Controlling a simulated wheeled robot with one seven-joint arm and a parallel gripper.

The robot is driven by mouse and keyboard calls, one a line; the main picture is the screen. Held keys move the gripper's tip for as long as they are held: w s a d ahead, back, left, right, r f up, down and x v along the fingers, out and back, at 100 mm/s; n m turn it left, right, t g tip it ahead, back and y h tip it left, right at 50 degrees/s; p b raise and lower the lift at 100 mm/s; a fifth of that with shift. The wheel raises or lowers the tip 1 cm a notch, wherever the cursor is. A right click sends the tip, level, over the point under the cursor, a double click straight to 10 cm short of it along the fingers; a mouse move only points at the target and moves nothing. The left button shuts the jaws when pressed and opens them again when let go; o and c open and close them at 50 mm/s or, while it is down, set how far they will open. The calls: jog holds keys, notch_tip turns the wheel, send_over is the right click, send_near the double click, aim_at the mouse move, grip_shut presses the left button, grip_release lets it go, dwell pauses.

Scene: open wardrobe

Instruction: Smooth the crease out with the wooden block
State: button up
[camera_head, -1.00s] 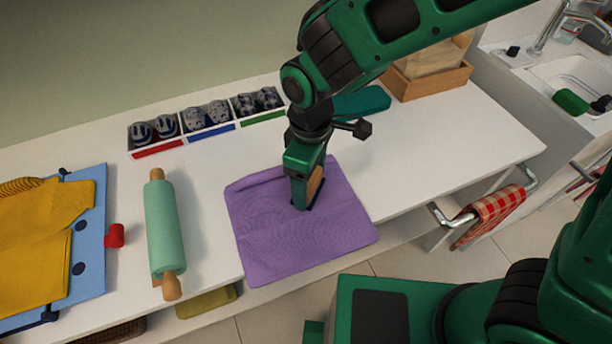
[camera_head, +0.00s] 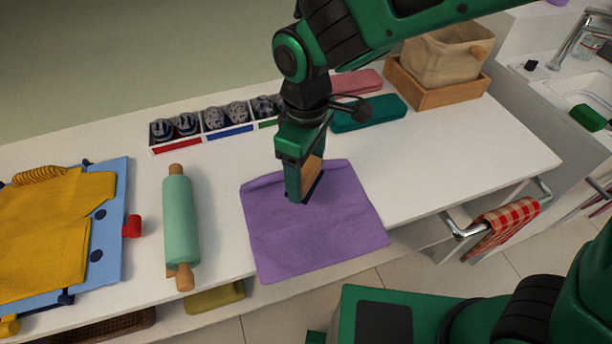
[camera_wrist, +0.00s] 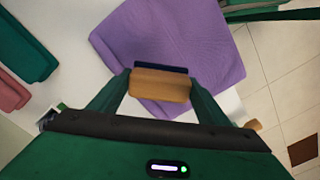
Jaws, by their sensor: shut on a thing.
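The purple cloth (camera_head: 325,235) lies on the white counter, its front edge hanging at or just past the counter's front edge. My gripper (camera_head: 303,196) points down over the cloth's upper middle. It is shut on the wooden block (camera_head: 312,172), which also shows between the fingers (camera_wrist: 160,88) in the wrist view. The block has a dark blue underside and is at or very near the cloth; exact contact is hidden. Faint lines run across the cloth (camera_wrist: 185,40), but I cannot clearly make out a crease.
A green rolling pin (camera_head: 180,225) lies left of the cloth. Farther left is a blue board (camera_head: 117,215) with a yellow garment (camera_head: 45,235). Behind are a sectioned tray (camera_head: 205,135), teal case (camera_head: 368,113), pink case (camera_head: 357,82) and wooden crate (camera_head: 435,92). Counter right of the cloth is clear.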

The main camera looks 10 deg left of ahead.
jog(key=shift+r, duration=1.25)
